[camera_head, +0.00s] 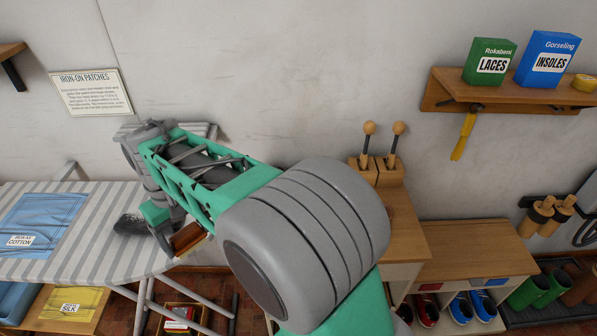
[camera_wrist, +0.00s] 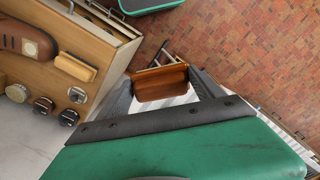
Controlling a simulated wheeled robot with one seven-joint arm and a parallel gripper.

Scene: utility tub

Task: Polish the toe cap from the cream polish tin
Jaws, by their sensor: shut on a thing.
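My gripper (camera_wrist: 165,90) is shut on a brown wooden-backed brush (camera_wrist: 160,82), held between the two grey fingers. In the head view the brush (camera_head: 188,238) shows as a brown block with a pale edge, above the ironing board's near edge. A brown leather thing (camera_wrist: 24,38), perhaps the shoe with the toe cap, lies partly cut off on a wooden top at the left of the wrist view. My arm hides much of the head view's middle.
A pale-bristled brush (camera_wrist: 75,67) lies on the wooden top (camera_wrist: 52,80). A wooden block with knobbed tools (camera_head: 376,172) stands on a cabinet. Brick floor lies below.

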